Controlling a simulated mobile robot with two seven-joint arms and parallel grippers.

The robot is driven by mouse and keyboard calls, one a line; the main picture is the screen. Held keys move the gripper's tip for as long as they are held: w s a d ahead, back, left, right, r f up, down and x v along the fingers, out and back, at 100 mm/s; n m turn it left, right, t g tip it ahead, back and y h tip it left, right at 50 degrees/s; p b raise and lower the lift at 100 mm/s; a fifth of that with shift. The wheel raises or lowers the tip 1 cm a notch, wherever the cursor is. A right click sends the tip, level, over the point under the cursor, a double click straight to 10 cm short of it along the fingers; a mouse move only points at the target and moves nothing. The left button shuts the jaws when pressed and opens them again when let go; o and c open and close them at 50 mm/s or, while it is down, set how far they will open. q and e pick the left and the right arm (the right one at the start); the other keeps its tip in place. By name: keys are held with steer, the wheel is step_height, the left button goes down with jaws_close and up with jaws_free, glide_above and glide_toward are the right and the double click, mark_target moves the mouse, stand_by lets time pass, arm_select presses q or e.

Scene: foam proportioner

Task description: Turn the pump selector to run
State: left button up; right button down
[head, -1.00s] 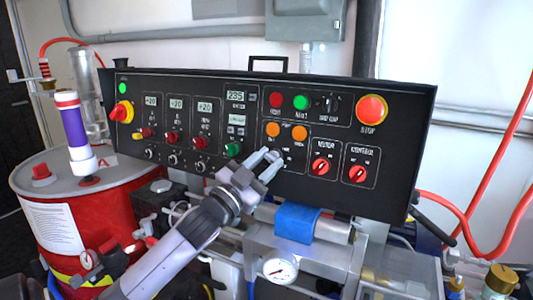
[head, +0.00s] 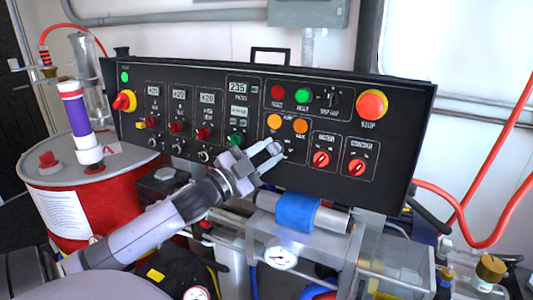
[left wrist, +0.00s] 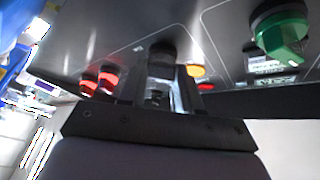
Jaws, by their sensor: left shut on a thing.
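The black control panel (head: 300,177) stands across the head view with buttons, displays and knobs. My left gripper (head: 275,152) reaches its lower middle, just below two orange lamps (head: 287,123). In the left wrist view, my left gripper (left wrist: 166,88) is shut on a dark round knob (left wrist: 162,48), which sits between the fingertips at the panel face. I take this knob for the pump selector; its label and pointer are hidden or too small to read. In the head view the fingers cover most of it. My right gripper is not in view.
A green knob (head: 236,140) is close left of the gripper. Two red knobs (head: 321,159) are to the right, with a red stop button (head: 372,104) above. A pipe with a blue wrap (head: 297,211) and a gauge (head: 281,256) lie below. A red drum (head: 115,210) stands left.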

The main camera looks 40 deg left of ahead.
arm_select(q)
steer(key=o, duration=1)
steer(key=shift+o, duration=0.2)
steer(key=b+v, duration=0.1)
steer(key=v, duration=0.6)
steer(key=shift+s, duration=0.15)
